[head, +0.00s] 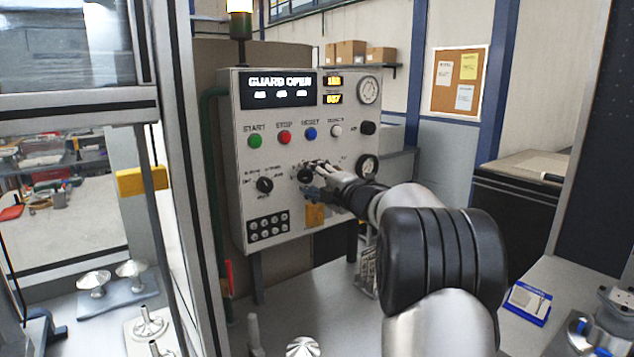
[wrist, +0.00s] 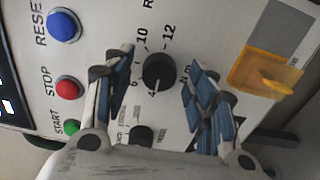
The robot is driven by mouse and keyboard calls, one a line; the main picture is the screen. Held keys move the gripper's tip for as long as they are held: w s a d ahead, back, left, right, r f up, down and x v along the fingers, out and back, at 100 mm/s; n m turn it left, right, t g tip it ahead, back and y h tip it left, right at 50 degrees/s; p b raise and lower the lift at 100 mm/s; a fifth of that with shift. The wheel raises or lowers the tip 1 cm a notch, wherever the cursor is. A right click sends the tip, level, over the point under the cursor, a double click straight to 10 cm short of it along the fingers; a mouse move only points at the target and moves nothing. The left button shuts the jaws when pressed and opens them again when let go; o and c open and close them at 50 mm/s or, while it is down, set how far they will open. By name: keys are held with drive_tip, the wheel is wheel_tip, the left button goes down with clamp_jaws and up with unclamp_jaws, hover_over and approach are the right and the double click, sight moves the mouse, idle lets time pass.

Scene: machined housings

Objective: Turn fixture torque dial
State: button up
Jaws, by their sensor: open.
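The torque dial (wrist: 159,72) is a round black knob with a printed scale around it, marked with numbers such as 10 and 12 and "N m". In the wrist view it sits between the two blue-padded fingers of my gripper (wrist: 160,82), with a gap on each side. My gripper is open and does not visibly touch the knob. In the head view my gripper (head: 318,180) is at the lower middle of the control panel (head: 238,160), and the dial (head: 305,175) is partly hidden behind the fingers. The panel display reads "GUARD OPEN".
A second black knob (head: 264,185) is left of the dial. Green, red and blue buttons (head: 284,138) line the panel above. A yellow hasp-like part (wrist: 266,72) projects beside one finger. Gauges (head: 368,91) are at the panel's right. A metal table (head: 340,325) lies below.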

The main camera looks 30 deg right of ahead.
drive_tip(key=s, duration=1.2)
drive_tip(key=shift+d, duration=0.2)
